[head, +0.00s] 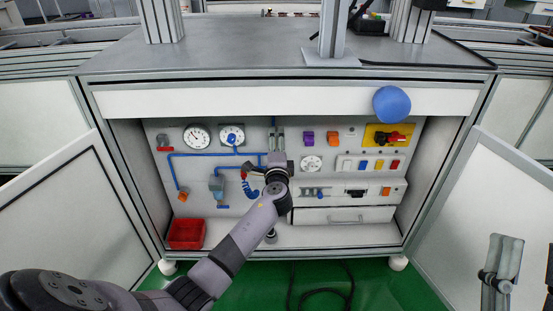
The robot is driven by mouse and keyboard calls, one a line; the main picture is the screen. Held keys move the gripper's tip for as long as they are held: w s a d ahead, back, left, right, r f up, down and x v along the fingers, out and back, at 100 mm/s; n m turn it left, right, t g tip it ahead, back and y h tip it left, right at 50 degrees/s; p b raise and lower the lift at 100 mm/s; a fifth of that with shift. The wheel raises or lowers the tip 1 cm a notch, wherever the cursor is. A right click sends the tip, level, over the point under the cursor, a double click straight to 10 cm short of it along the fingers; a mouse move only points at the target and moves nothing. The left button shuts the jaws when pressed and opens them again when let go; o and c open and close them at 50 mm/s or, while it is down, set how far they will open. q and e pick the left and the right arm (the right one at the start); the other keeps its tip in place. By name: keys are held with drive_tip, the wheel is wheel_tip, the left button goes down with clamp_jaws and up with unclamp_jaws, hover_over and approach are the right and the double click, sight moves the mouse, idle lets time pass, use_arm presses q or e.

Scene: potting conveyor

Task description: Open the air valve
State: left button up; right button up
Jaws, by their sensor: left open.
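A small grey fitting with a red handle (165,148), which looks like the air valve, sits at the upper left of the panel beside the blue air pipe (215,154). Its red handle looks roughly horizontal. My left gripper (259,170) is open in front of the middle of the panel, well to the right of that handle. It appears empty. It partly hides the panel near a small red part (243,175) and a coiled blue hose (250,189).
Two gauges (197,136) and a filter unit (216,185) are along the blue pipe. A red bin (186,233) stands at lower left. A yellow plate with a red switch (390,136) is at right. Open cabinet doors (70,215) flank the bay. A blue ball (391,104) shows at the worktop's front.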

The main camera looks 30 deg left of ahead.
use_arm(q)
drive_tip(key=v, duration=1)
drive_tip(key=shift+d, duration=0.1)
